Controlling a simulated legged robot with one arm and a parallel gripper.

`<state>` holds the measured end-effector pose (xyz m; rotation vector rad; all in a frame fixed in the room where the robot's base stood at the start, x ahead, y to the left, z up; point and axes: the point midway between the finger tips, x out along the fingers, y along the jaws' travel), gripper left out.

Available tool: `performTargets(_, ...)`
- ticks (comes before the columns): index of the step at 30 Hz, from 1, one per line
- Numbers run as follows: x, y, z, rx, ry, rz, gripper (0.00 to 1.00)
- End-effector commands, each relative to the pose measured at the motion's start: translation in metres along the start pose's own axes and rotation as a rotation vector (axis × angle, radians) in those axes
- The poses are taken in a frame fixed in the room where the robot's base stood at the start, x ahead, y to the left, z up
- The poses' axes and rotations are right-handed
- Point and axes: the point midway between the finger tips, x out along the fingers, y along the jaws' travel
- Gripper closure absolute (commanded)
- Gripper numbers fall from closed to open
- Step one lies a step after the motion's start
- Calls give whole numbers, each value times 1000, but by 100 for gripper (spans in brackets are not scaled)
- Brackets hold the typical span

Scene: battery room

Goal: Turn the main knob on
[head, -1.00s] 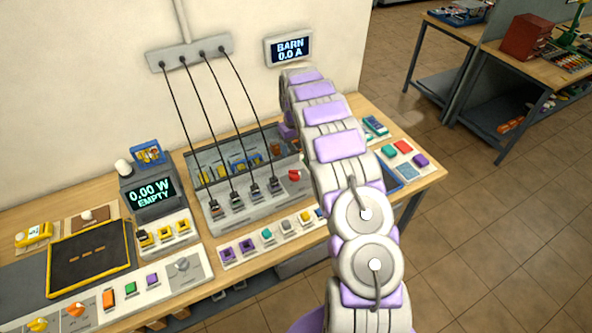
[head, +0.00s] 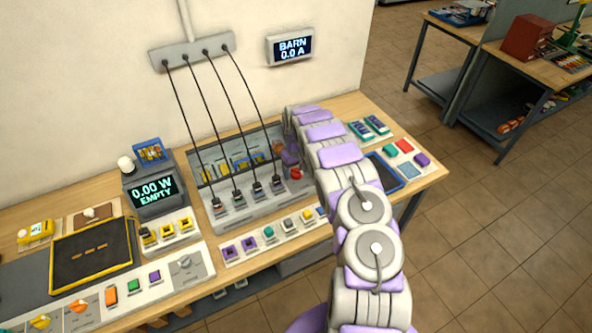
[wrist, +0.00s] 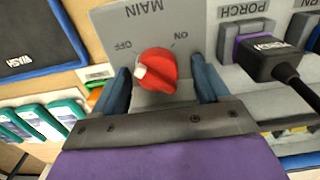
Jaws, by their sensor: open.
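The red main knob (wrist: 158,70) sits on a grey panel marked MAIN, OFF and ON in the wrist view. Its white pointer mark is on the OFF side. My gripper (wrist: 162,88) is open, with one blue finger on each side of the knob and a visible gap to each. In the head view the knob (head: 296,174) shows as a red spot at the right end of the grey panel box (head: 240,213), just below my gripper (head: 290,160), which is partly hidden by my arm.
A black plug sits in the PORCH socket (wrist: 245,45), close to the right finger. Several black cables hang from a wall strip (head: 192,52) to the panel. The wall display (head: 291,46) reads BARN 0.0 A. Green-and-white items (head: 368,127) lie right of my arm.

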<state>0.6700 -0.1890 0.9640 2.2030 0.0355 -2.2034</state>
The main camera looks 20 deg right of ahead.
Motion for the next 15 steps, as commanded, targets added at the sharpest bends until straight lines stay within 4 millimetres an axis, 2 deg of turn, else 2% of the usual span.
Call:
performTargets(4, 0, 2, 0, 1, 0, -2, 26)
performTargets(15, 0, 2, 0, 1, 0, -1, 62)
